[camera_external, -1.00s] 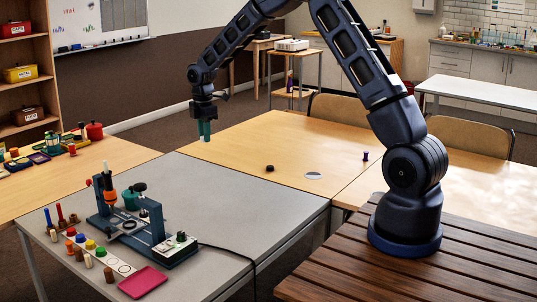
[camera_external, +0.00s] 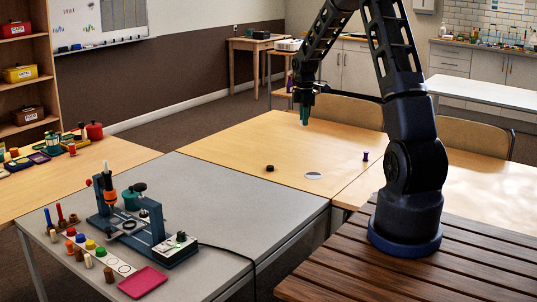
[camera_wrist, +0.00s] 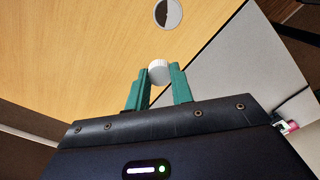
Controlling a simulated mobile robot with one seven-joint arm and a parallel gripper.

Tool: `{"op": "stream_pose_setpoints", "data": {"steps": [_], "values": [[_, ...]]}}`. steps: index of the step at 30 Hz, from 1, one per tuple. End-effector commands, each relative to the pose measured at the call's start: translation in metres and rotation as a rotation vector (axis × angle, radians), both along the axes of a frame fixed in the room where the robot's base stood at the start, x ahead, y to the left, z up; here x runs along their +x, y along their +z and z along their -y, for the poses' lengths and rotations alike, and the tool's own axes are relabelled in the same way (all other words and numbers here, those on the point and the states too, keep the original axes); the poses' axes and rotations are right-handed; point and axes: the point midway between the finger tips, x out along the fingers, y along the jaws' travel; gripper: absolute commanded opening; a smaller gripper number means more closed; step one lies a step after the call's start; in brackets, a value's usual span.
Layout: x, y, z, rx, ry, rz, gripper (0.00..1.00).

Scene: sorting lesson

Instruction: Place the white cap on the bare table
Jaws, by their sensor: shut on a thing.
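The white cap (camera_wrist: 158,66) sits between the green fingertips of my gripper (camera_wrist: 158,82) in the wrist view, and its ribbed side shows. My gripper (camera_external: 305,115) is shut on it. In the external view the gripper hangs above the far part of the light wooden table (camera_external: 235,140), fingers pointing down. The cap cannot be made out there. In the wrist view, bare wooden table (camera_wrist: 80,60) lies beneath and around the cap.
A pale round disc (camera_external: 313,175), a small black round piece (camera_external: 270,168) and a purple peg (camera_external: 365,156) are on the wooden table. The grey table (camera_external: 240,215) holds a blue press fixture (camera_external: 145,225) and a pink tray (camera_external: 142,282). Much of the wooden top is free.

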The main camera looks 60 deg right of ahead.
Motion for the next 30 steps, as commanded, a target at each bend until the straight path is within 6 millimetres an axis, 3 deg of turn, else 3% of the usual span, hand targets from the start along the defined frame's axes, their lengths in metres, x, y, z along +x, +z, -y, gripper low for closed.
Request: {"op": "stream_pose_setpoints", "data": {"steps": [1,9,18,24,30], "values": [[-0.016,0.0,0.016,0.001,-0.029,-0.001,0.02],[-0.096,-0.001,0.08,0.001,-0.159,-0.001,0.02],[-0.187,-0.001,0.133,0.0,-0.296,-0.002,0.02],[-0.225,-0.001,0.149,0.0,-0.349,-0.002,0.02],[-0.237,-0.009,0.153,0.001,-0.367,-0.002,0.02]]}}
